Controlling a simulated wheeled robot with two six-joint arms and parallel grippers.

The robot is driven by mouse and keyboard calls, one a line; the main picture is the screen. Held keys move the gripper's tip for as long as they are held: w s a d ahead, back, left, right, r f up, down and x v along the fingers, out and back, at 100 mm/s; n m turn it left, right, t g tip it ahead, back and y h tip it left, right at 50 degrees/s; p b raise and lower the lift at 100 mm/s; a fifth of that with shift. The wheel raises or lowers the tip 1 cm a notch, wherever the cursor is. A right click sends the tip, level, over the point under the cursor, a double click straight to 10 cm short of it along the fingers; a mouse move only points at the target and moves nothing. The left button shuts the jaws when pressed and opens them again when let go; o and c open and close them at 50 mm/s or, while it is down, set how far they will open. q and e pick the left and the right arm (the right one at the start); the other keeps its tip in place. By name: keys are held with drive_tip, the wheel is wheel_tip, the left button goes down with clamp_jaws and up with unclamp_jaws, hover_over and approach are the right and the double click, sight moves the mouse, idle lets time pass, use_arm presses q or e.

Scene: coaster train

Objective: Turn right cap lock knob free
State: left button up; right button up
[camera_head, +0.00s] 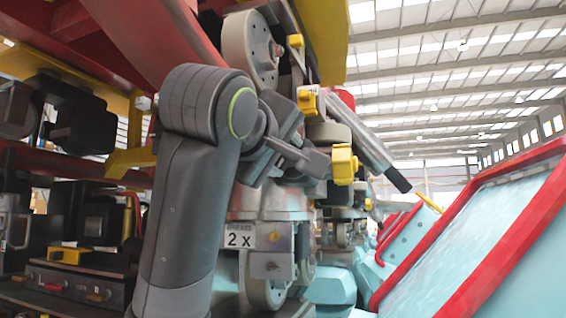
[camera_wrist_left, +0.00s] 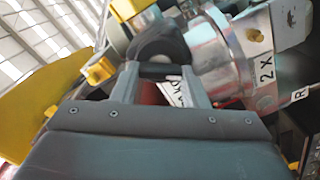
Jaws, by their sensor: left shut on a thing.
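My left gripper (camera_head: 312,160) reaches in front of the grey wheel assembly in the head view. In the left wrist view its two fingers (camera_wrist_left: 160,73) are closed about a short dark part (camera_wrist_left: 158,71), with a dark rounded piece (camera_wrist_left: 160,42) just beyond. I cannot tell whether this is the lock knob. A yellow knob-like block (camera_head: 343,165) sits just right of the fingertips in the head view. A smaller yellow block (camera_head: 308,100) is above it. My right gripper is not in view.
A "GREASE 2 X" plate (camera_head: 240,237) is below my gripper. A grey wheel (camera_head: 250,46) stands above. A grey cylinder with a black end (camera_head: 368,142) slants down to the right. A red-framed pale blue panel (camera_head: 470,235) fills the right.

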use_arm(q)
drive_tip(key=n+b, duration=0.1)
drive_tip(key=n, duration=0.2)
drive_tip(key=shift+f+n+b, duration=0.15)
drive_tip(key=shift+n+b, duration=0.15)
drive_tip(key=shift+b, duration=0.05)
drive_tip(key=shift+n+b, duration=0.8)
drive_tip(key=shift+n, duration=1)
drive_tip(key=o, duration=1)
drive_tip(key=shift+a, duration=0.1)
